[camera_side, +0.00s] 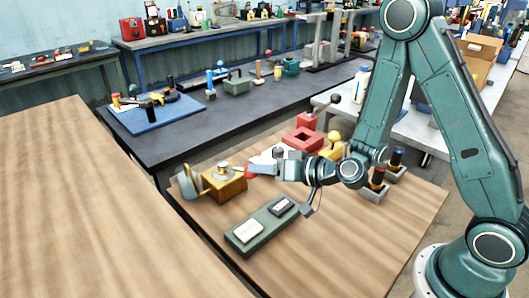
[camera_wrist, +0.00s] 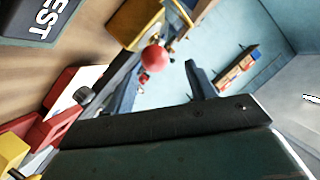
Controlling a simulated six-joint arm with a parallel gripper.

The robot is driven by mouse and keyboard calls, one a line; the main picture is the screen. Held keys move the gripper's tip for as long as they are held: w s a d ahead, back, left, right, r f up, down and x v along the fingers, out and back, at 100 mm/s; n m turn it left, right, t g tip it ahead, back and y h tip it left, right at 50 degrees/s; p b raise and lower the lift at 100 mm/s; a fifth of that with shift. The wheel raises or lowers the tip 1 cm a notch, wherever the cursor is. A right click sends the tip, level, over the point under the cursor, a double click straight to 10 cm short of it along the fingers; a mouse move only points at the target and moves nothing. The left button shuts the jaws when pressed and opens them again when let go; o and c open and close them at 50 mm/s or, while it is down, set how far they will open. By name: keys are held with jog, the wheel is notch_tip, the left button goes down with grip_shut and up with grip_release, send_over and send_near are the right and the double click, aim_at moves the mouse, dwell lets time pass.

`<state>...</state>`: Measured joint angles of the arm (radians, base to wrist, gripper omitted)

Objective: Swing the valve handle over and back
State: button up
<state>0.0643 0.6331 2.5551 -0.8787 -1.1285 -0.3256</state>
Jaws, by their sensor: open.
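The valve is a brass-yellow block (camera_side: 224,184) with a silver round top, on the wooden table. Its handle ends in a red ball (camera_side: 249,171) that points right, toward my arm. My gripper (camera_side: 259,170) is low over the table, right at the ball. In the wrist view the red ball (camera_wrist: 155,58) shows between the two dark fingertips of my gripper (camera_wrist: 162,72), which are apart. I cannot tell whether either finger touches it. The yellow valve block (camera_wrist: 136,22) is beyond it, and most of the lever is hidden.
A green panel (camera_side: 238,246) with two plates lies in front of the valve. A red block with a square hole (camera_side: 303,140) and a yellow fixture (camera_side: 333,146) stand behind my wrist. Grey blocks with dark knobs (camera_side: 395,168) are to the right. The front left table is clear.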

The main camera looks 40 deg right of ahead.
notch_tip(320, 180, up, 6)
jog(key=shift+r, duration=0.2)
dwell(0.7)
jog(key=shift+c, duration=0.3)
jog(key=shift+w+d+f, duration=0.15)
jog(key=shift+w+d, duration=0.05)
jog(key=shift+w, duration=0.05)
jog(key=c, duration=1.1)
jog(key=shift+w+d+f+n+g, duration=0.3)
jog(key=shift+w+d+f+g, duration=0.15)
jog(key=shift+w+d+g, duration=0.3)
grip_shut()
jog(key=s+d+n+g+y, duration=0.2)
jog(key=d+n+g, duration=0.3)
jog(key=d, duration=0.5)
jog(key=shift+d+r+g, duration=0.2)
jog(key=shift+d+g, duration=0.1)
jog(key=shift+g, duration=0.95)
